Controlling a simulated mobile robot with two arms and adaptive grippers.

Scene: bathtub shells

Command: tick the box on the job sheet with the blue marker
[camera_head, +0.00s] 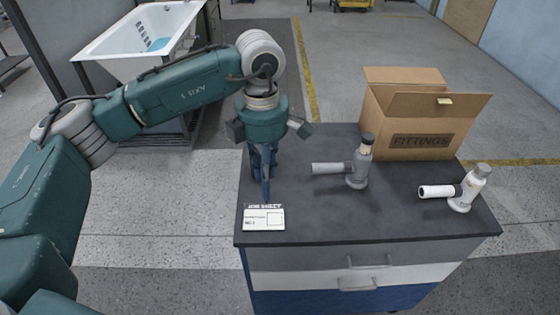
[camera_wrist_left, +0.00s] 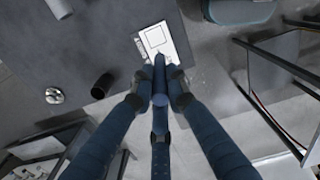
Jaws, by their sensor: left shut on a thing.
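The job sheet (camera_head: 256,226) is a small white card lying near the front left of the dark worktop. It also shows in the left wrist view (camera_wrist_left: 174,50), with a square outlined box (camera_wrist_left: 155,38) that looks blank. My left gripper (camera_head: 264,170) points down over the worktop just behind the sheet. Its fingers are shut on the blue marker (camera_head: 266,188), which is held roughly upright. In the left wrist view the marker (camera_wrist_left: 158,80) points toward the sheet's near edge, its tip beside the box. I cannot tell whether the tip touches. My right gripper is not in view.
An open cardboard box marked FITTINGS (camera_head: 405,120) stands at the worktop's back right. A white bathtub shell (camera_head: 118,48) is on a stand behind my left arm. The worktop between sheet and fittings is clear.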

